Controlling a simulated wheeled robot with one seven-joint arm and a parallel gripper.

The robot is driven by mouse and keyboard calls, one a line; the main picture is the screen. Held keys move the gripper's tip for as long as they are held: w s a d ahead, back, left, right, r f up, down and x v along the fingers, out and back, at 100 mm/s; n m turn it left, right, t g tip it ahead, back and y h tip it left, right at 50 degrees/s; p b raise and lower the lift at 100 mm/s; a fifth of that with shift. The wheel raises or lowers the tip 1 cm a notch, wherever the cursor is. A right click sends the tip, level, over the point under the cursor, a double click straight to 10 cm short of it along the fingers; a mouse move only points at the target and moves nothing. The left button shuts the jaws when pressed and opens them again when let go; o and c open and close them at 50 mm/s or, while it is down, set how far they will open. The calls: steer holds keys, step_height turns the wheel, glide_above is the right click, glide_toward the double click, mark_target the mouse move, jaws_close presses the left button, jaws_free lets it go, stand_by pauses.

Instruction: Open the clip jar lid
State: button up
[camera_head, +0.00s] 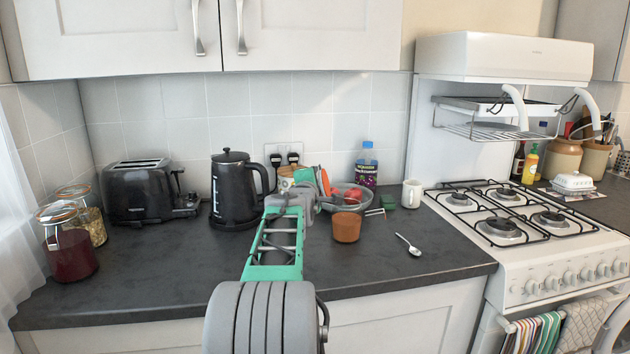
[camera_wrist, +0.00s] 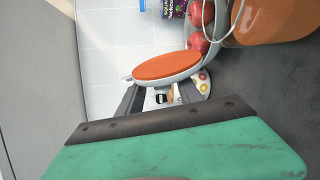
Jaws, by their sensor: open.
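Two clear clip jars stand at the far left of the counter in the head view. The front jar (camera_head: 70,254) holds something dark red, and its round lid (camera_head: 57,211) looks closed. The jar behind it (camera_head: 96,227) holds pale yellowish contents, also with its lid (camera_head: 73,190) on. Which jar is meant is not clear. My gripper (camera_head: 316,181) is open near the middle back of the counter, well to the right of both jars and apart from them. I see nothing held. Neither jar shows in the wrist view.
A black toaster (camera_head: 139,191) and black kettle (camera_head: 232,192) stand between the jars and my gripper. A brown pot (camera_head: 346,227), bowl of red fruit (camera_head: 358,200), bottle (camera_head: 366,166), white mug (camera_head: 411,194) and spoon (camera_head: 408,245) are nearby. The front-left counter is clear.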

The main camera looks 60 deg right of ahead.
steer(key=v, duration=0.7)
steer(key=shift+a+b, duration=0.3)
steer(key=shift+a, duration=0.15)
steer(key=shift+s+r, duration=0.1)
